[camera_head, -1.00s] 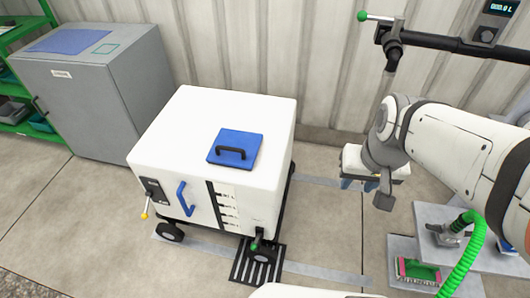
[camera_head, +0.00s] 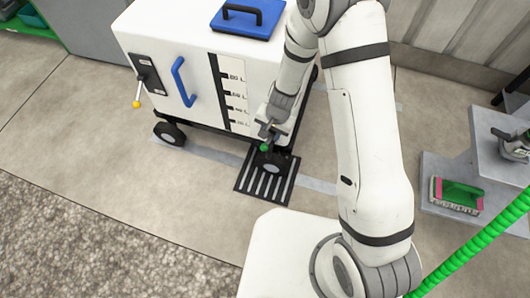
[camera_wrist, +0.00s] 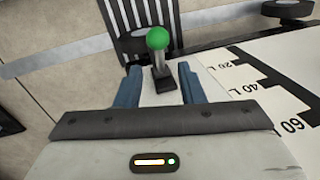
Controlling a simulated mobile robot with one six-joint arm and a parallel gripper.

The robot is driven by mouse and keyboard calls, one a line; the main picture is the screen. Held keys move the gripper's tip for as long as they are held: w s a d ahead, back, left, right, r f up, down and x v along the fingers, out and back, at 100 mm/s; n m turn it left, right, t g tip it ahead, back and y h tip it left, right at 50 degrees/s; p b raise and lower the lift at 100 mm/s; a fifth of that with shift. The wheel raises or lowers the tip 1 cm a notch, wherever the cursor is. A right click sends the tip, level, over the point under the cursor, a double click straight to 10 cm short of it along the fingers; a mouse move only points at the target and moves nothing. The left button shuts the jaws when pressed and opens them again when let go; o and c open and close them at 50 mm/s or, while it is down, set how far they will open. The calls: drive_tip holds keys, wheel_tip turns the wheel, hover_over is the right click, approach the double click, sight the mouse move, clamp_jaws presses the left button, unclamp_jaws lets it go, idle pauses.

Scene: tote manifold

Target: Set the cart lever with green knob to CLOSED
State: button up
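The cart lever's green knob (camera_wrist: 158,38) stands on a short grey stem in the wrist view, with a dark base below it. My gripper (camera_wrist: 158,73) is open, its two blue-grey fingers apart on either side of the stem's base, with the knob beyond the tips. I cannot tell whether either finger touches the lever. In the head view the green knob (camera_head: 265,147) shows small at the cart's lower front right corner, and my gripper (camera_head: 270,130) is right at it. The white cart (camera_head: 150,35) stands behind, partly hidden by my arm. No CLOSED marking is readable.
A yellow-knobbed lever (camera_head: 137,103) and blue handle (camera_head: 182,80) are on the cart's front. A litre scale (camera_wrist: 285,90) lies beside my gripper. A floor grate (camera_head: 262,190) is below the green knob. Grey steps with a green brush (camera_head: 457,194) stand right.

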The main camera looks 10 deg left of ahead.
sight(265, 147)
drive_tip(key=f+b, duration=0.1)
drive_tip(key=f, duration=0.2)
drive_tip(key=a+f+b, duration=0.1)
drive_tip(key=f+b, duration=0.1)
drive_tip(key=f, duration=0.1)
drive_tip(key=f+b, duration=0.2)
drive_tip(key=f, duration=0.2)
drive_tip(key=shift+s+a, duration=0.1)
drive_tip(key=shift+a, duration=0.25)
drive_tip(key=shift+c, duration=0.4)
clamp_jaws()
